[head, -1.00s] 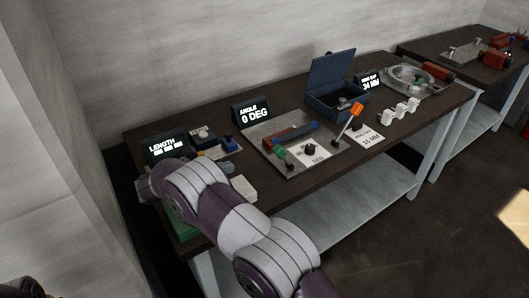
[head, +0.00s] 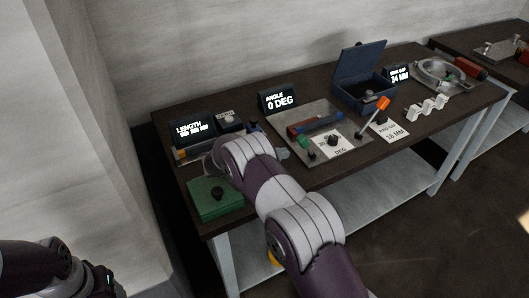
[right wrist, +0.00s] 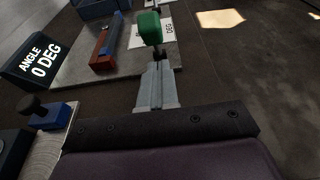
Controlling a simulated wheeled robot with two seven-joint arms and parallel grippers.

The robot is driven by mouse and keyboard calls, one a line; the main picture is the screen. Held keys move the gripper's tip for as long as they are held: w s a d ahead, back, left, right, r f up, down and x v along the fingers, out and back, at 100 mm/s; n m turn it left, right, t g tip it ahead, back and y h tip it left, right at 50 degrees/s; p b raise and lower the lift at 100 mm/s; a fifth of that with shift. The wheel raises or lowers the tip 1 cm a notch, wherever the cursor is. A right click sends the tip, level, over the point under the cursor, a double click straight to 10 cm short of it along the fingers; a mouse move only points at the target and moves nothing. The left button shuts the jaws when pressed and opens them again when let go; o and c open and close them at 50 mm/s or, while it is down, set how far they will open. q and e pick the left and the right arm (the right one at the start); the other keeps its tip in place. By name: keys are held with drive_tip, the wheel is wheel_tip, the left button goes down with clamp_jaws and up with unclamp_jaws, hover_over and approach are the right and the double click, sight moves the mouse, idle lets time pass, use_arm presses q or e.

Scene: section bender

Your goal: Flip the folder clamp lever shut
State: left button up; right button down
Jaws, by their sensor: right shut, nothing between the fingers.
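The folder is a grey plate (head: 345,130) on the bench with a red bar and a blue bar on it. A short lever with a green handle (head: 303,142) stands at its near left corner; the handle also shows in the right wrist view (right wrist: 150,28). A longer lever with an orange handle (head: 382,103) leans up at the plate's right side. Which one is the clamp lever is not labelled. My right gripper (head: 284,154) is shut and empty, just left of the green handle. In the right wrist view its fingers (right wrist: 157,68) point at that handle. Of my left arm only dark links show.
The angle display (head: 279,100) reads 0 DEG behind the plate. A blue open box (head: 360,92) stands behind right. White zigzag pieces (head: 427,107) lie right.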

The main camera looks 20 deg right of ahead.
sight(300, 139)
drive_tip(key=shift+w+d+r+p, duration=0.1)
drive_tip(key=shift+d+r+p, duration=0.15)
drive_tip(key=shift+d+r, duration=0.35)
drive_tip(key=shift+d+r+p, duration=0.2)
drive_tip(key=shift+d+r, duration=0.15)
drive_tip(key=shift+d, duration=0.45)
drive_tip(key=shift+r, duration=0.1)
drive_tip(key=shift+w+d+r+y, duration=0.1)
drive_tip(key=shift+d+r+y, duration=0.75)
drive_tip(key=shift+y, duration=0.15)
drive_tip(key=d+r+y, duration=0.1)
drive_tip(key=d+y+p, duration=0.1)
drive_tip(key=d, duration=0.1)
drive_tip(key=d+r+y+p, duration=0.1)
drive_tip(key=y, duration=0.1)
drive_tip(key=shift+w+d+r, duration=0.1)
drive_tip(key=shift+d+r, duration=0.2)
drive_tip(key=d+b, duration=0.1)
drive_tip(key=d, duration=0.6)
drive_tip(key=shift+w, duration=0.35)
